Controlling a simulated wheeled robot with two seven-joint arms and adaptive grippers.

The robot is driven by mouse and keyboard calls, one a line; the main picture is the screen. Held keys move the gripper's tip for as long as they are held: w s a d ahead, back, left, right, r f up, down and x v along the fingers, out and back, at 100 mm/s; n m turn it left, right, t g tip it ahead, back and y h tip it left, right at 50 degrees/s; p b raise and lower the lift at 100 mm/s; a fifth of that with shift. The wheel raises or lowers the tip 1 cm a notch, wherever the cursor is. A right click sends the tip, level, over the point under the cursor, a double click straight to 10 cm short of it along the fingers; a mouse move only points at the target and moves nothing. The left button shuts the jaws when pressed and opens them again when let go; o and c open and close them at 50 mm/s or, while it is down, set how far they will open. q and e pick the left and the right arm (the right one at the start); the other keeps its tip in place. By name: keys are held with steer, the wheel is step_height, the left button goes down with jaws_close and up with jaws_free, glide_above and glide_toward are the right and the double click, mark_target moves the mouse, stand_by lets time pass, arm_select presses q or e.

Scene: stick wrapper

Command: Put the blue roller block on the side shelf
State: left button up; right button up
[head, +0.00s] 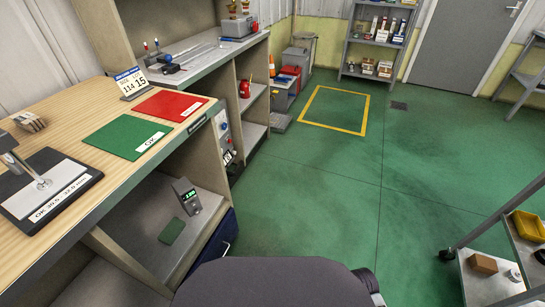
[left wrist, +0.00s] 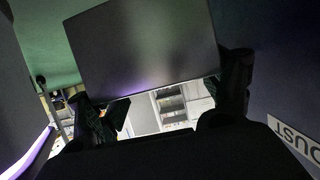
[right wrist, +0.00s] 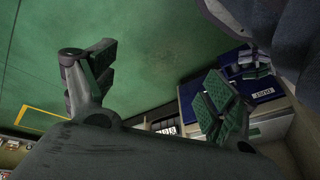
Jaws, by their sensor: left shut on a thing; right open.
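My left gripper (left wrist: 172,98) is shut on a dark, flat-faced block (left wrist: 145,50) that fills the upper middle of the left wrist view. Its colour is hard to tell in the shade, so I cannot confirm it is the blue roller block. My right gripper (right wrist: 158,85) is open and empty, with floor behind it. Neither gripper shows in the head view. A lower shelf (head: 130,215) under the wooden bench carries a small grey meter (head: 186,196) and a green pad (head: 172,231). I cannot tell which shelf is the side shelf.
The wooden bench (head: 60,115) holds a green mat (head: 128,137), a red mat (head: 171,105) and a black plate (head: 50,188). A blue dust bin (head: 224,232) stands below; it also shows in the right wrist view (right wrist: 255,91). A cart (head: 485,284) stands right. The middle floor is clear.

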mark_target(220, 294)
arm_select(q)
steer(key=shift+r+p, duration=1.4)
steer(key=shift+r, duration=0.35)
arm_select(e)
steer(key=shift+s+d+r+g+h, duration=0.2)
steer(key=shift+d+r+g, duration=0.1)
steer(key=shift+d+r, duration=0.1)
steer(key=shift+s+d+r+g+h, duration=0.2)
steer(key=shift+d+r+g, duration=0.1)
steer(key=shift+d+r, duration=0.1)
arm_select(q)
steer(key=shift+r+p, duration=0.5)
steer(key=shift+p, duration=0.05)
arm_select(e)
steer(key=shift+d+r, duration=0.2)
steer(key=shift+r, duration=0.1)
